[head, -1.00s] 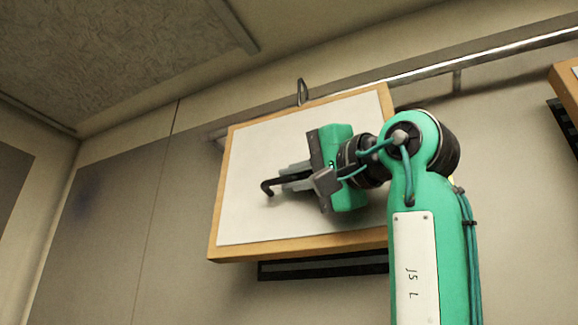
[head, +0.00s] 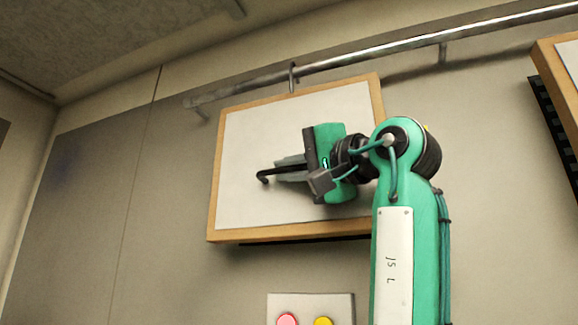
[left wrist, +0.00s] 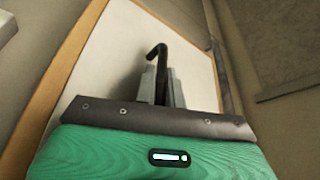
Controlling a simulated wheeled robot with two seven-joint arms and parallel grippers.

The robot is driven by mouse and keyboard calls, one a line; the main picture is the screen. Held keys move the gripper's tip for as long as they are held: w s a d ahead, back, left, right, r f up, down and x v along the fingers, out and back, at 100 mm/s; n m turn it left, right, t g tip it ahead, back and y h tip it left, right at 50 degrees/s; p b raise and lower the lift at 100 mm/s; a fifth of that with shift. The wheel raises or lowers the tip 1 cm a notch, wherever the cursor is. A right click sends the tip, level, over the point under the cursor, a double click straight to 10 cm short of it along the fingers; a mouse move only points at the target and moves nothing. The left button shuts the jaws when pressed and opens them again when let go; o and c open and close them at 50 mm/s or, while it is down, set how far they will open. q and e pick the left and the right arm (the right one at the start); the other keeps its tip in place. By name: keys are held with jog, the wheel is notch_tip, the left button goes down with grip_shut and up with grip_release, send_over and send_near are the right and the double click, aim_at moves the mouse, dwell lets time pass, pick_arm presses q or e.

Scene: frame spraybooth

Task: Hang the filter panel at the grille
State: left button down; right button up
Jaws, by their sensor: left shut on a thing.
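The filter panel (head: 245,130), a white sheet in a wooden frame, is upright and slightly tilted against the wall. My left gripper (head: 284,170) is shut on its black bent handle (head: 263,174), in front of the sheet. The left wrist view shows the handle (left wrist: 157,52) between the fingers (left wrist: 163,85) and the panel (left wrist: 115,65) behind. A hook (head: 292,74) on the panel's top edge overlaps the metal rail (head: 360,59); I cannot tell whether it bears on it. The dark grille (head: 300,240) is almost wholly hidden behind the panel. My right gripper is out of view.
A second wood-framed panel (head: 545,75) is at the right edge, with a dark slotted strip (head: 553,125) behind it. A rail bracket (head: 443,52) meets the wall. A plate with a pink button (head: 287,320) and a yellow button (head: 323,321) is below. The wall at left is bare.

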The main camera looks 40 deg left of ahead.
pick_arm(q)
jog(key=shift+f, duration=0.25)
jog(key=c, duration=1.4)
grip_release()
jog(key=shift+d+f+b, duration=0.15)
jog(key=shift+d+b, duration=0.15)
jog(key=shift+b, duration=0.05)
jog(key=s+d+f+b, duration=0.1)
jog(key=d+b, duration=0.3)
jog(key=d, duration=0.9)
jog(key=shift+s+f, duration=0.35)
jog(key=shift+f, duration=0.1)
